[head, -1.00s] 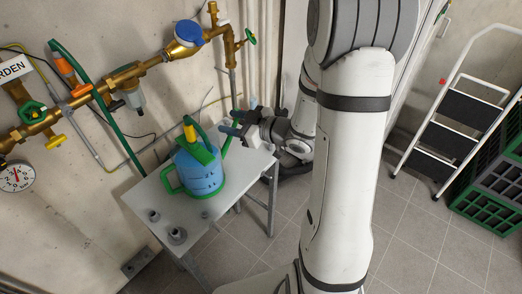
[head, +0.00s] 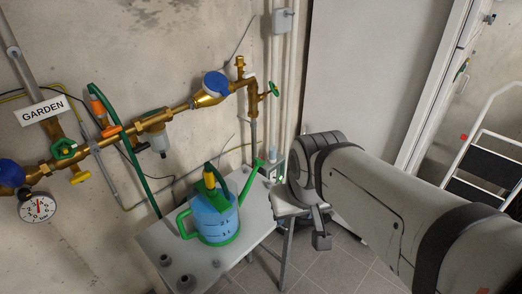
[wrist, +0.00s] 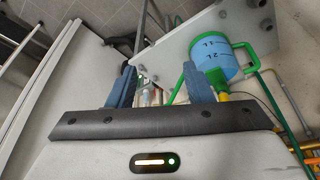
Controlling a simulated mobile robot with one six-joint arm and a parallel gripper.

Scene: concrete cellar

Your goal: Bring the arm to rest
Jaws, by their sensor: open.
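My gripper (wrist: 158,84) shows in the wrist view with its two blue fingers spread apart and nothing between them. In the head view my arm reaches in from the lower right toward the table, and I cannot make out the fingers behind it. A blue watering can (head: 212,222) with green base, handle and spout stands upright on a small grey table (head: 205,262). The can also shows in the wrist view (wrist: 212,50), beyond the fingers and apart from them.
Brass pipework (head: 120,130) with valves, a pressure gauge (head: 37,206) and a GARDEN sign (head: 42,111) runs along the wall. Small grey fittings (head: 186,283) sit on the table's near end. A stepladder (head: 480,165) stands at the right. Tiled floor shows right of the table.

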